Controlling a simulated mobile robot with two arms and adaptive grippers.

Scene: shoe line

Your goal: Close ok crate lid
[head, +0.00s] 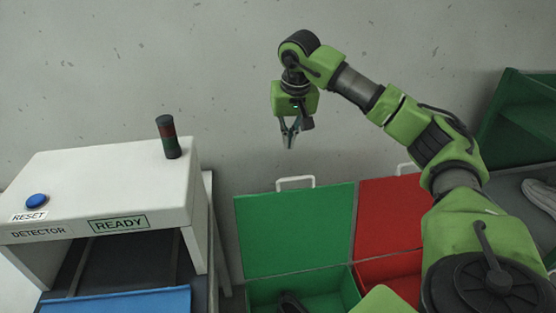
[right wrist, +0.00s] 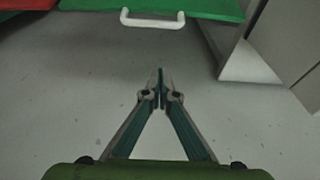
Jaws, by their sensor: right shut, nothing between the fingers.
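The green crate (head: 255,290) stands at the bottom middle of the head view with a dark shoe (head: 291,303) in it. Its green lid (head: 296,228) stands open, raised at the back, with a white handle (head: 295,183) on its top edge. My right gripper (head: 289,146) is above and behind the lid, pointing down, shut and empty. In the right wrist view its fingertips (right wrist: 160,72) meet over bare floor. The lid's handle (right wrist: 152,20) shows ahead of the fingertips, apart from them. My left gripper is not in view.
A red crate with an open red lid (head: 386,215) stands right of the green one. A white detector (head: 110,190) with a blue reset button (head: 36,201) and READY sign is at left. A shoe (head: 541,193) lies at far right. The grey wall stands behind.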

